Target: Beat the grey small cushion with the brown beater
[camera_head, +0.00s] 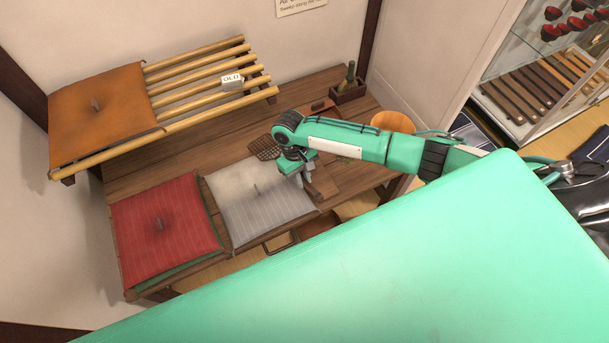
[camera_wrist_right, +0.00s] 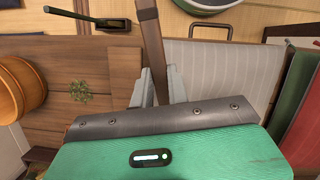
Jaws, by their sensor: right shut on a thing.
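The grey small cushion (camera_head: 268,212) lies on the low wooden table, right of a red cushion. Its far part looks paler, and a dark tuft marks its middle. It also shows in the right wrist view (camera_wrist_right: 215,65). My right gripper (camera_head: 308,182) is at the cushion's right edge, shut on the handle of the brown beater (camera_head: 264,147). The beater's lattice head shows behind the gripper, near the cushion's far right corner; whether it touches the table is unclear. The handle (camera_wrist_right: 151,35) sticks out between the fingers in the wrist view. My left gripper is not in view.
A red cushion (camera_head: 160,225) lies at the left, with green beneath it. An orange cushion (camera_head: 100,108) lies on a bamboo rack (camera_head: 205,85) with an "OLD" tag. A wooden bowl (camera_head: 392,121) and a bottle box (camera_head: 347,90) stand at the right.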

